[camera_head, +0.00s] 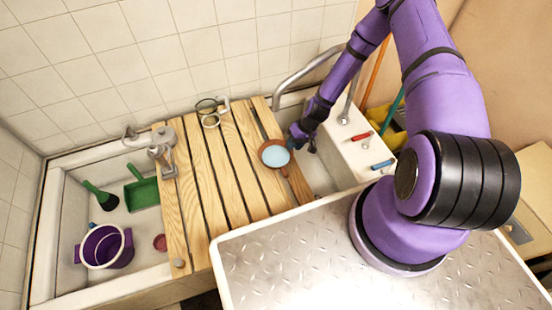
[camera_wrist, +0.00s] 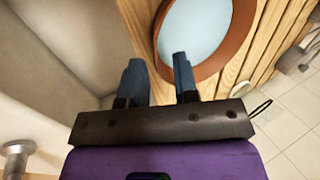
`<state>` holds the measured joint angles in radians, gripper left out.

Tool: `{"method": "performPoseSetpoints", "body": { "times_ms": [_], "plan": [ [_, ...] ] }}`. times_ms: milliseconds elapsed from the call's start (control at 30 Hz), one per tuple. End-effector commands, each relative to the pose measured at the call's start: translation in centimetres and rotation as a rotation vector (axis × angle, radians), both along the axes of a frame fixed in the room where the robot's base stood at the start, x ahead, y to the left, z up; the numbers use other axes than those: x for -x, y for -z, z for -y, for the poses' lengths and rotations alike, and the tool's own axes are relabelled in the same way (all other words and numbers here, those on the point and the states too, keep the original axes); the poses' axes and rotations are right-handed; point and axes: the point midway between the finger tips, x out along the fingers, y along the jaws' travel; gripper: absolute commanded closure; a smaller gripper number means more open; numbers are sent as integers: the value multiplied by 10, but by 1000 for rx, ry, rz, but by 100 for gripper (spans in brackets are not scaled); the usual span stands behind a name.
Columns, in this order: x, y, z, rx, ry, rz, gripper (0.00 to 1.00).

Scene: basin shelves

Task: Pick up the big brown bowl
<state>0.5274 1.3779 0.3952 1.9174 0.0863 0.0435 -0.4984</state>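The big brown bowl (camera_head: 275,155) sits on the wooden slats near their right edge, with a brown rim and a pale blue inside. In the wrist view the bowl (camera_wrist: 243,32) fills the upper right, partly cut off by the frame. My gripper (camera_head: 296,138) is at the bowl's right side in the head view. In the wrist view my gripper (camera_wrist: 158,70) is open, with a clear gap between its two blue fingers. The right finger overlaps the bowl's near rim and inside; the left finger is outside it. I cannot tell whether either touches.
The wooden slats (camera_head: 200,185) bridge a white basin. A brown wooden item (camera_head: 299,185) lies just below the bowl, and round-rimmed items (camera_head: 209,110) stand farther back. A metal rail (camera_head: 305,70) rises behind my gripper. A purple bucket (camera_head: 105,247) and green scoop (camera_head: 142,190) are left.

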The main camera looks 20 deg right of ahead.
Motion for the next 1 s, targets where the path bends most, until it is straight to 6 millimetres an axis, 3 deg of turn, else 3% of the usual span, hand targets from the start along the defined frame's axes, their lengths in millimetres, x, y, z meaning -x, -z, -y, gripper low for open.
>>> {"method": "performPoseSetpoints", "body": {
  "times_ms": [400,700,733,833,1000],
  "plan": [
    [-4,43,-20,0,0,0,72],
    [-4,48,-22,0,0,1,72],
    [-4,48,-22,0,0,1,74],
    [-4,48,-22,0,0,1,97],
    [-4,47,-22,0,0,1,100]
  ]
}}
